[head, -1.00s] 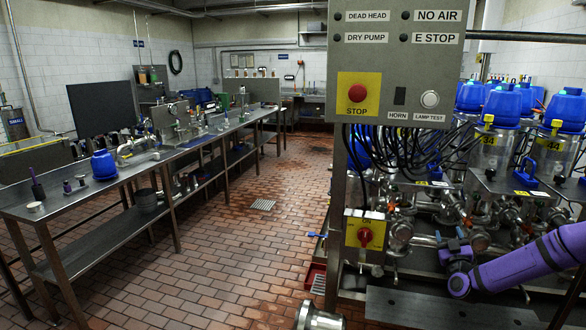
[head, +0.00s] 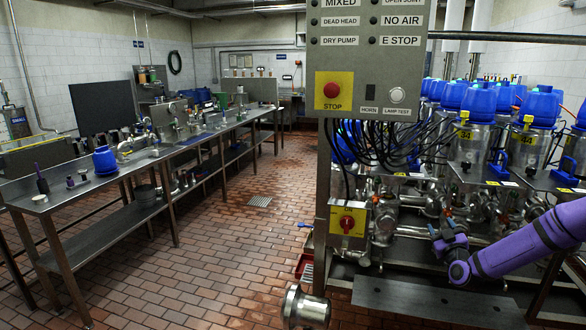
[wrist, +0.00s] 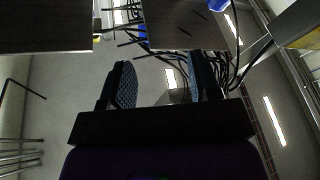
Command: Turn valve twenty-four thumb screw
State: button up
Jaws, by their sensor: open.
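The valve matrix (head: 470,190) stands at the right in the head view, with blue-capped steel valves in rows. Yellow tags reading 34 (head: 464,134) and 44 (head: 528,137) show on two of them. I see no tag reading twenty-four, and its thumb screw cannot be made out. My purple arm reaches in from the right, and my gripper (head: 436,232) is at its far end in front of the lower pipework, small and dark. In the wrist view my gripper (wrist: 160,85) is open with its two textured fingers apart and nothing between them.
A grey control panel (head: 350,95) with a red stop button hangs left of the valves, trailing black cables (head: 385,145). A red switch on a yellow plate (head: 347,222) is below. A steel bench (head: 110,190) runs along the left.

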jog(key=s+a+r+n+g+y, duration=0.1)
jog(key=s+a+r+n+g, duration=0.1)
jog(key=a+r+g, duration=0.35)
jog(key=s+a+r+n+g+y, duration=0.1)
jog(key=s+a+r+g, duration=0.2)
jog(key=a+r, duration=0.5)
jog(key=s+a+r+m+g+h, duration=0.2)
jog(key=s+r+m+g+h, duration=0.1)
jog(key=s+r, duration=1.25)
jog(key=s+a+m+g, duration=0.1)
jog(key=s+m+g, duration=0.1)
jog(key=s, duration=1.2)
jog(key=s+a+r+m+g+y, duration=0.1)
jog(key=s+m+g, duration=0.1)
jog(key=s, duration=1.2)
jog(key=shift+s+a+r+m, duration=0.2)
jog(key=shift+a+r+m, duration=0.15)
jog(key=shift+m, duration=0.15)
